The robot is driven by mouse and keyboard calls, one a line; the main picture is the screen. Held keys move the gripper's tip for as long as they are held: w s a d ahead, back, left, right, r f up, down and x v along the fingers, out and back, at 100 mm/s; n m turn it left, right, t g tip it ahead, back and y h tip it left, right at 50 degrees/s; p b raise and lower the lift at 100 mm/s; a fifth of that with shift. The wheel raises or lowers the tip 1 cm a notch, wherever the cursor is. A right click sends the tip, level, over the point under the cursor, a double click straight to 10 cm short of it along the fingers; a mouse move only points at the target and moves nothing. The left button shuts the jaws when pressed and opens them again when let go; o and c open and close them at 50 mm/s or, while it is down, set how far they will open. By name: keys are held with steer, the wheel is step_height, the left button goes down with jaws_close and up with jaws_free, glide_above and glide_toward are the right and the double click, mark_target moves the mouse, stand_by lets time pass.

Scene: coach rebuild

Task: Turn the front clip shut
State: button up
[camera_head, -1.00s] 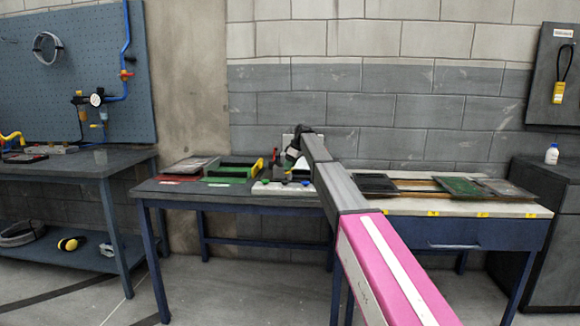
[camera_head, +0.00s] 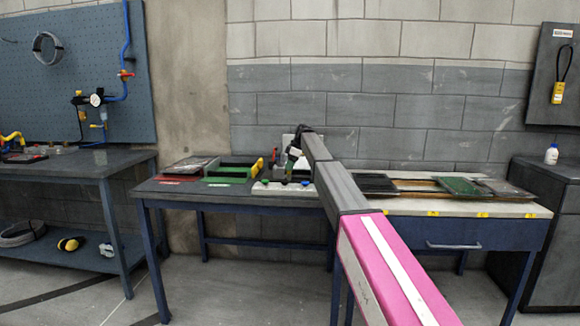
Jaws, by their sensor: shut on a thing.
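My gripper (camera_head: 293,163) is small and dark at the far end of my arm, low over the back table, at a pale fixture (camera_head: 299,166). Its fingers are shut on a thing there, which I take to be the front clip. The clip itself is too small and too covered by my gripper and wrist to make out, so I cannot tell its angle. A pale strip (camera_head: 274,190) with several coloured knobs lies at the table's front edge, just in front of the gripper.
A green-lined open bin (camera_head: 238,170) and a tray with red (camera_head: 181,172) stand left of the gripper. Dark and green panels (camera_head: 459,186) lie on the pale-topped bench (camera_head: 500,208) at right. A workbench (camera_head: 75,163) stands at far left. The floor in front is largely clear.

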steer(key=o, duration=0.9)
steer(key=shift+o, duration=0.2)
steer(key=shift+r, duration=0.1)
steer(key=v, duration=1)
steer(key=shift+d+r, duration=0.2)
steer(key=shift+r, duration=0.1)
